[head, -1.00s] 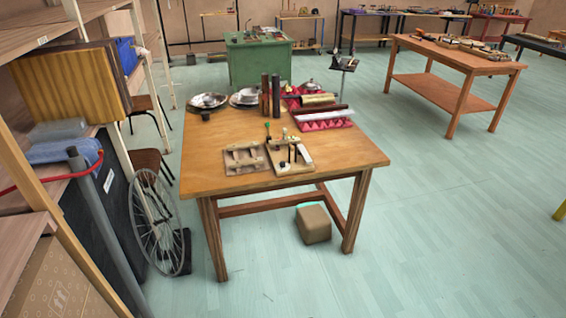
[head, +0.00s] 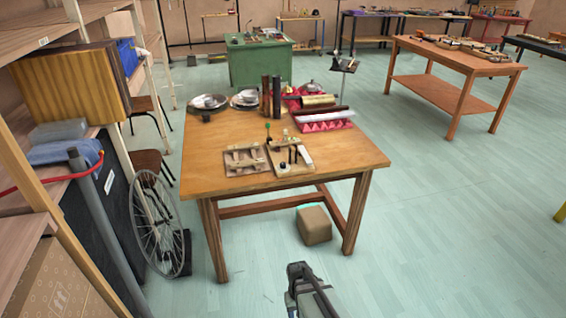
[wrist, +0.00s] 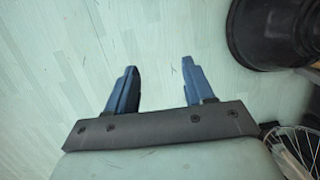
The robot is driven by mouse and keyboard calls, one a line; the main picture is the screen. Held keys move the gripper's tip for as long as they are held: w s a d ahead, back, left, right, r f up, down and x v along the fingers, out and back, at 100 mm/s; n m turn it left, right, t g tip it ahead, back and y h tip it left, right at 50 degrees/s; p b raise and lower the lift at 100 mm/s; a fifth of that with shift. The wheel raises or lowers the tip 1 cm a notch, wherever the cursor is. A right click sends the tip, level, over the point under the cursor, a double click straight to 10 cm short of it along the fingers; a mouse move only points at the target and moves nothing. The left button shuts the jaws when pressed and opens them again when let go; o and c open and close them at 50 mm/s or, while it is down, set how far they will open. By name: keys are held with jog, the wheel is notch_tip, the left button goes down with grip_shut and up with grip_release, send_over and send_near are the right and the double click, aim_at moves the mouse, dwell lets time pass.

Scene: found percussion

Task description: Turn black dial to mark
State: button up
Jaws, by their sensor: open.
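The wooden table (head: 230,188) stands in the middle of the head view. Near its front edge are two small boards with fittings: a left board (head: 246,160) and a right board (head: 290,156). A small black knob-like piece (head: 283,165) sits on the right board; it is too small to tell whether it is the black dial or to see any mark. My gripper shows in the wrist view (wrist: 155,80) with its two blue fingers apart and nothing between them, over bare floor. My arm's end is low in front of the table in the head view, away from the boards.
Metal bowls (head: 208,103), dark upright tubes (head: 271,95) and red folded padding (head: 323,121) stand at the table's back. A spoked wheel (head: 158,225) leans by the shelf at left. A box (head: 314,225) lies under the table.

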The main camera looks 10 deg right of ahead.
jog(key=w+d+r+t, duration=0.1)
jog(key=w+r, duration=0.3)
jog(key=w, duration=0.4)
jog(key=w+d+r+t, duration=0.1)
jog(key=w+r, duration=0.3)
jog(key=w, duration=0.4)
notch_tip(320, 180, up, 36)
jog(key=m, duration=0.2)
send_over(283, 163)
jog(key=shift+t, duration=0.4)
notch_tip(283, 163, down, 14)
jog(key=shift+s+r, duration=0.1)
grip_shut()
